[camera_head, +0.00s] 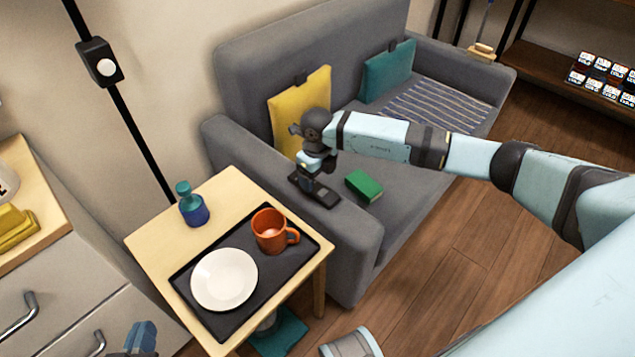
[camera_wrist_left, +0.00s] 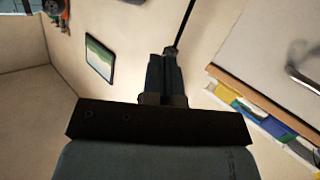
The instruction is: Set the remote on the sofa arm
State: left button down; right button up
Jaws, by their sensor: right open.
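The grey sofa arm (camera_head: 352,235) nearest the side table runs along the left side of the sofa. My right gripper (camera_head: 308,184) is low over the top of this arm, pointing down, and is open. A long dark shape (camera_head: 325,197) lies across the arm top right at the gripper. I cannot tell whether it is the remote or the gripper's own crossbar. No other remote is visible. My left gripper (camera_head: 140,340) is at the bottom left in the head view. In the left wrist view its fingers (camera_wrist_left: 165,75) are together and empty.
A green box (camera_head: 364,186) lies on the sofa seat close to the arm. Yellow (camera_head: 301,104) and teal (camera_head: 388,71) cushions lean on the backrest. The side table (camera_head: 228,188) holds a vase (camera_head: 192,207), a dark tray (camera_head: 184,280), a plate (camera_head: 224,279) and an orange mug (camera_head: 270,232).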

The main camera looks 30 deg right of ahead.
aim_at(317, 189)
pick_arm(q)
jog(key=shift+g+y, duration=0.6)
jog(key=shift+g, duration=0.2)
jog(key=f, duration=0.1)
jog(key=s+a+f, duration=0.1)
jog(key=f+p, duration=0.1)
jog(key=shift+s+a+f, duration=0.2)
jog(key=shift+a+f, duration=0.05)
jog(key=shift+a, duration=0.1)
pick_arm(e)
notch_tip(317, 189, up, 7)
pick_arm(q)
jog(key=shift+r, duration=0.1)
